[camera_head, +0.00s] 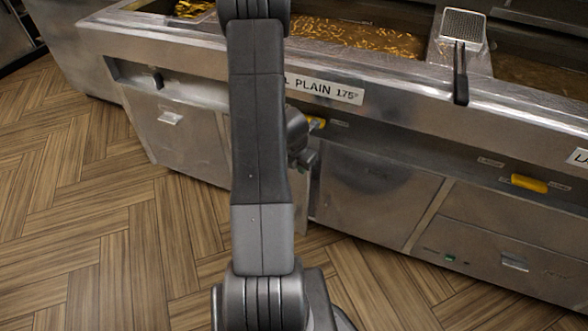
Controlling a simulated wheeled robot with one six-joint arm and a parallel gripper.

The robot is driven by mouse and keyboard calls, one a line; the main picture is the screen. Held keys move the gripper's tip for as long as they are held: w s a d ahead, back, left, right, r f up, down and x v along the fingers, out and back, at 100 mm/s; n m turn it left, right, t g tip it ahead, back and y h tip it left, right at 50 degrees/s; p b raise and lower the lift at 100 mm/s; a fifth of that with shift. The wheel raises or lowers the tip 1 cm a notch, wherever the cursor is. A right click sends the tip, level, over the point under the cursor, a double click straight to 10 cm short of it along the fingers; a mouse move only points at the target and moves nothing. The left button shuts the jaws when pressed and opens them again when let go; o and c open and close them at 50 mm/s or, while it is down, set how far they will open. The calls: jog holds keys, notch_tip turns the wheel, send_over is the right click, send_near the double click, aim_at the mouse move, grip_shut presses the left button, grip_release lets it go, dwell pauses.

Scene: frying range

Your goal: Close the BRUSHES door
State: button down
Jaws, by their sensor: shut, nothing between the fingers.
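The BRUSHES door cannot be picked out for certain, as no label with that word is readable. A steel door panel (185,145) with a small handle (170,117) shows on the left of the fryer front. Another plain steel panel (372,195) shows right of my arm, with its left edge near my gripper. My gripper (309,160) is partly hidden behind my own arm link, low in front of the fryer. It is shut and empty, beside that left edge; I cannot tell whether it touches. The front between the two panels is hidden by my arm.
The steel fryer counter (420,95) runs across the top, with a plate (325,88) reading "PLAIN 175°". A basket (462,28) has its dark handle (460,75) over the front edge. A yellow handle (528,183) is at right. The wooden floor (90,230) is clear at left.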

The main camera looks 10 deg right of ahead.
jog(key=shift+w+d, duration=0.25)
jog(key=shift+d, duration=0.05)
jog(key=w+d+p, duration=0.1)
jog(key=p, duration=0.1)
jog(key=w+d+n+p, duration=0.1)
jog(key=p, duration=0.2)
jog(key=shift+w+d+r, duration=0.1)
jog(key=shift+d+r, duration=0.05)
jog(key=shift+r, duration=0.2)
jog(key=shift+w+d+f+n+p, duration=0.35)
jog(key=shift+w+d+p, duration=0.4)
jog(key=shift+p, duration=0.3)
jog(key=shift+s, duration=0.1)
